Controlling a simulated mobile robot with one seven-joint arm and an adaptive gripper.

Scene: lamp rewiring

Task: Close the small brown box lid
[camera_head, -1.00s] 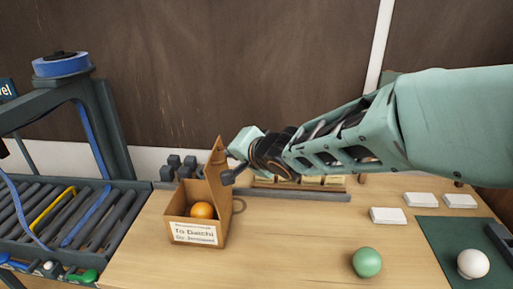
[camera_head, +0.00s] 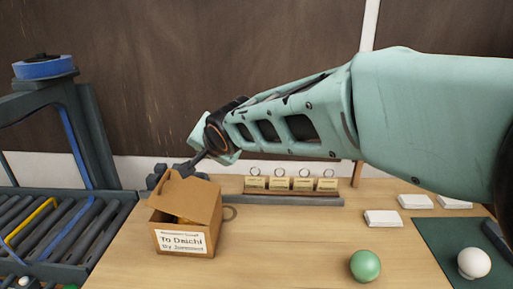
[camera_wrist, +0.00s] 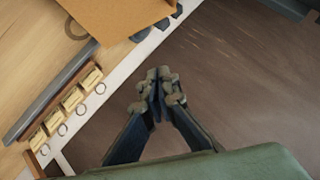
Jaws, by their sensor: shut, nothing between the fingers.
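The small brown box (camera_head: 183,239) stands on the wooden table at the left, with a white label reading "To Daichi" on its front. Its lid (camera_head: 189,196) is partly lowered and slants over the opening. A sliver of the orange ball (camera_head: 183,220) shows beneath it. My gripper (camera_head: 183,172) is shut and empty, just above and behind the lid; I cannot tell whether it touches. In the wrist view my gripper's fingertips (camera_wrist: 158,88) are together, and the brown cardboard lid (camera_wrist: 115,15) shows at the top, apart from them in the picture.
A conveyor (camera_head: 60,235) with a dark frame is left of the table. A green ball (camera_head: 365,265), white blocks (camera_head: 383,217) and a white ball (camera_head: 474,263) on a green mat are at the right. The table's middle is clear.

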